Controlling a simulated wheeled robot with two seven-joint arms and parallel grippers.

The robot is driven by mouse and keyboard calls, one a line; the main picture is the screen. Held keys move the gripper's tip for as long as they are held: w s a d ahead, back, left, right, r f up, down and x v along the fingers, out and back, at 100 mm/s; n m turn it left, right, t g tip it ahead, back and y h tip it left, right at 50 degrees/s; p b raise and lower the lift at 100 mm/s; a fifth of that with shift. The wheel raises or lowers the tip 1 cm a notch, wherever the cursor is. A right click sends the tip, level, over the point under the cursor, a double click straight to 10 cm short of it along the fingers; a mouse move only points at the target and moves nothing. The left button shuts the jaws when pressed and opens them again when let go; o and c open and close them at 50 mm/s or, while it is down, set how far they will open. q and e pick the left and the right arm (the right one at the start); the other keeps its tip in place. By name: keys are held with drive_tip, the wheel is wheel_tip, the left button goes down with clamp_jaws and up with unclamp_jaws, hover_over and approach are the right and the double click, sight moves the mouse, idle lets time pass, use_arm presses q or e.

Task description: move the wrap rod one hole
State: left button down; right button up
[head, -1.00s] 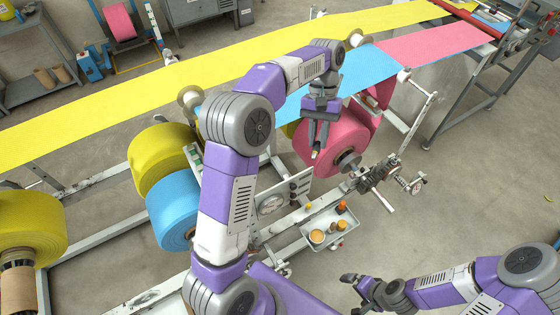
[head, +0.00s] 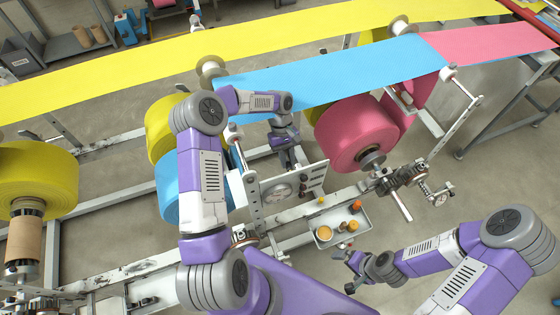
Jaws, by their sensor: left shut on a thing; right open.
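My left gripper (head: 289,158) points down above the gauge panel, left of the large pink roll (head: 355,132). It is shut on what seems to be the wrap rod; the held part is small and mostly hidden by the fingers. A pale upright bracket with holes (head: 252,190) stands left of the gripper, beside a whitish rod-like part (head: 237,140). I cannot make out which hole the wrap rod is at. My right gripper (head: 352,272) is open and empty at the lower right, below the small tray.
The gauge panel (head: 310,177) is just below my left gripper. Blue (head: 330,75), yellow and pink webs run overhead. A blue roll (head: 170,195) is at left.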

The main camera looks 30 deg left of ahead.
use_arm(q)
drive_tip(key=shift+s+d+f, duration=0.1)
drive_tip(key=shift+f, duration=0.15)
drive_tip(key=shift+r, duration=0.1)
drive_tip(key=shift+r, duration=0.15)
drive_tip(key=shift+s+d, duration=0.4)
drive_tip(key=shift+s+d, duration=1.1)
drive_tip(key=shift+d, duration=0.15)
idle(1.3)
drive_tip(key=c, duration=0.9)
unclamp_jaws()
drive_tip(key=shift+c, duration=0.2)
